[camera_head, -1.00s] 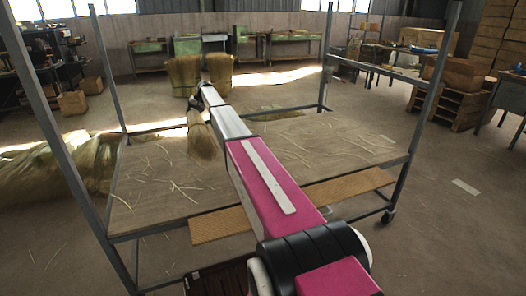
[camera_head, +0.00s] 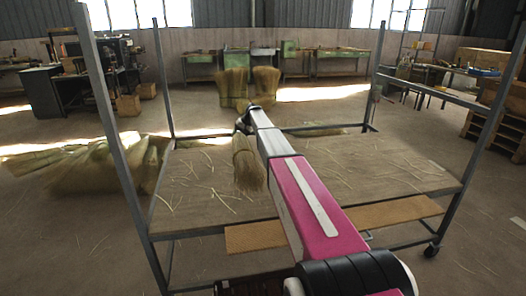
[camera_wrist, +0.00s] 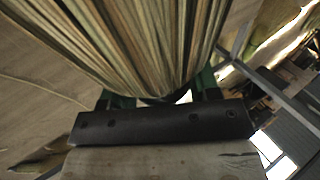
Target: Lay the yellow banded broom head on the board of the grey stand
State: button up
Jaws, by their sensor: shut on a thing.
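My gripper (camera_head: 243,126) is shut on a straw broom head (camera_head: 249,172), which hangs bristles down below the arm's end. In the wrist view the long straw bristles (camera_wrist: 140,35) fill the top, close in front of the gripper (camera_wrist: 158,99). I cannot make out the colour of its band. The grey stand (camera_head: 121,160) has upright metal posts and a wide board (camera_head: 375,160) strewn with loose straw. In the head view the broom head overlaps the left middle of the board. I cannot tell how high above it the bristles are.
Two thick straw bundles (camera_head: 233,92) stand behind the stand. A straw heap (camera_head: 85,172) lies to its left. A tan plank (camera_head: 390,212) runs along the stand's front. The stand's posts and side rail (camera_head: 430,90) flank the board. The right part of the board holds only loose straw.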

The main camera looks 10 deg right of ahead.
jog(key=w+d+f, duration=0.1)
jog(key=d, duration=0.1)
jog(key=w+d+f, duration=0.1)
jog(key=d+f, duration=0.1)
jog(key=w+d+f, duration=0.1)
jog(key=w+d, duration=0.1)
jog(key=shift+d+f, duration=0.35)
jog(key=shift+f, duration=2)
jog(key=o, duration=1.1)
jog(key=v, duration=1.2)
jog(key=shift+s, duration=0.1)
